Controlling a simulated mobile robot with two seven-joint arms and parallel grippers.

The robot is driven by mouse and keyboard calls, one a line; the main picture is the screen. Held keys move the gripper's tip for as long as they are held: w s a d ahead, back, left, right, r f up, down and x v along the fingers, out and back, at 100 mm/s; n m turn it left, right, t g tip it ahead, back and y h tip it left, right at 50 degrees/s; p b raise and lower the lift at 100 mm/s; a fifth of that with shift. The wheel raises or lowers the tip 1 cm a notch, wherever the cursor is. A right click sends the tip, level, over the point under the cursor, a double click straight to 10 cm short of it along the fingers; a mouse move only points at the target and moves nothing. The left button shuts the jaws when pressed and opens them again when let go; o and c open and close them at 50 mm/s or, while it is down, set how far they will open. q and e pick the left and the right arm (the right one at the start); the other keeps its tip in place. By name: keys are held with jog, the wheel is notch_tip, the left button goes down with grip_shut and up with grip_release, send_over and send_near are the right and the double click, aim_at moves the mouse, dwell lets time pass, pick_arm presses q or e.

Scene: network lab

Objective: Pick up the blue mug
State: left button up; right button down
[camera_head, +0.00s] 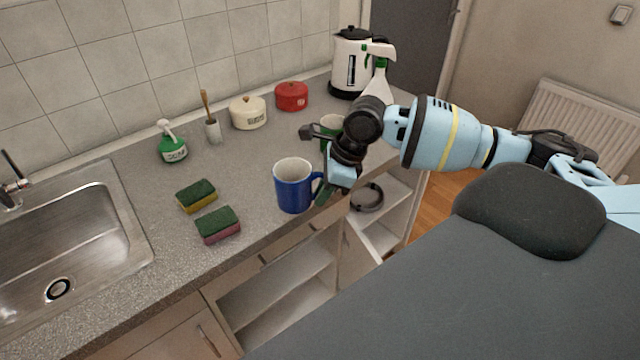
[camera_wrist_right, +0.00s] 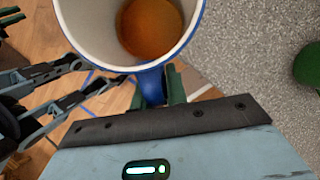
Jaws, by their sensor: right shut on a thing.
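The blue mug (camera_head: 293,188) has a white inside and stands upright at the front edge of the grey counter in the head view. Its handle points right, toward my right gripper (camera_head: 322,190). In the right wrist view the mug (camera_wrist_right: 197,22) fills the top, with an orange-brown bottom inside. There my right gripper (camera_wrist_right: 165,88) is shut on the blue handle. I cannot tell whether the mug touches the counter.
Two sponges (camera_head: 218,225) lie left of the mug, near the sink (camera_head: 125,215). A green mug (camera_head: 329,125), a red pot (camera_head: 291,96), a cream pot (camera_head: 248,113), a soap bottle (camera_head: 172,148) and a kettle (camera_head: 352,65) stand behind. Open cupboard shelves (camera_head: 280,290) are below.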

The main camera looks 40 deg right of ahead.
jog(key=shift+s+a+r, duration=0.1)
jog(key=shift+s+a, duration=0.15)
jog(key=shift+s, duration=0.7)
jog(key=shift+s, duration=0.1)
dwell(2.1)
jog(key=s+a+r+n+g+h, duration=0.1)
jog(key=a+n, duration=0.4)
jog(key=n, duration=0.7)
jog(key=s+a+n+g+h, duration=0.2)
jog(key=a+n+g, duration=0.3)
jog(key=n, duration=0.8)
jog(key=shift+s+r+g+h, duration=0.4)
jog(key=shift+s+g, duration=0.2)
jog(key=shift+s, duration=0.2)
